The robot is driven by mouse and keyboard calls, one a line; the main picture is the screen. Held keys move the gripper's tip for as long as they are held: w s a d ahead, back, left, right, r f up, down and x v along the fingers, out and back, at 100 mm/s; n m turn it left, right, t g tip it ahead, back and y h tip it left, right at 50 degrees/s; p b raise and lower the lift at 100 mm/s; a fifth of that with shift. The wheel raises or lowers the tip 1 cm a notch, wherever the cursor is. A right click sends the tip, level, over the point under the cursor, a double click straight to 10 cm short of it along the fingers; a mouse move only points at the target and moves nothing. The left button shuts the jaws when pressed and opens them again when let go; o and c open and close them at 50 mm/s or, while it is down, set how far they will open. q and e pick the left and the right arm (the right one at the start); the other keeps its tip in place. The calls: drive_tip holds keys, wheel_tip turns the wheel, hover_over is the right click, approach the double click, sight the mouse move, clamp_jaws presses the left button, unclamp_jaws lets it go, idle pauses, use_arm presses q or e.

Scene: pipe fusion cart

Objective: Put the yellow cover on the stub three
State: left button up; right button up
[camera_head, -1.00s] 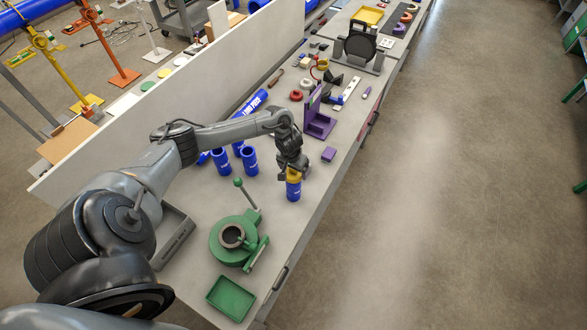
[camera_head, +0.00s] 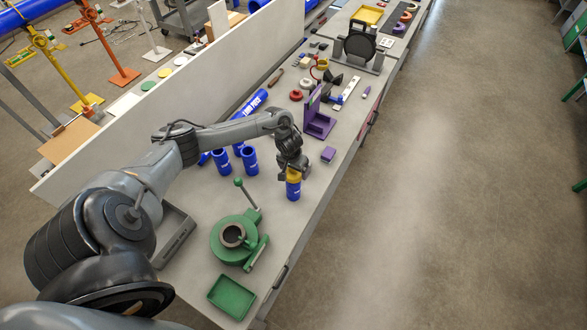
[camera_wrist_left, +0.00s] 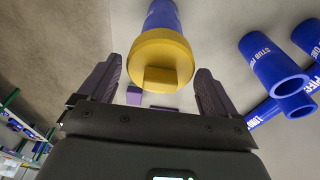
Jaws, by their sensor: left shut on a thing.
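The yellow cover (camera_head: 293,176) sits on the top end of an upright blue stub (camera_head: 293,191) near the front edge of the bench. My right gripper is out of view.
A green lever tool (camera_head: 236,240) and a green tray (camera_head: 231,297) stand nearer me. A purple holder (camera_head: 318,122) and a purple block (camera_head: 328,155) are beyond the gripper. A blue pipe (camera_head: 250,104) lies by the white back panel (camera_head: 190,100). The bench's front edge is close on the right.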

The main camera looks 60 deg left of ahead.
use_arm(q)
drive_tip(key=shift+p, duration=0.5)
drive_tip(key=shift+f+b, duration=0.65)
drive_tip(key=shift+f, duration=0.95)
idle(0.3)
drive_tip(key=o, duration=0.7)
drive_tip(key=shift+r, duration=0.1)
drive_tip(key=r, duration=0.3)
drive_tip(key=s+r, duration=0.1)
drive_tip(key=r, duration=0.6)
drive_tip(key=shift+s+d+r, duration=0.2)
drive_tip(key=shift+d+r, duration=0.05)
drive_tip(key=shift+d, duration=0.15)
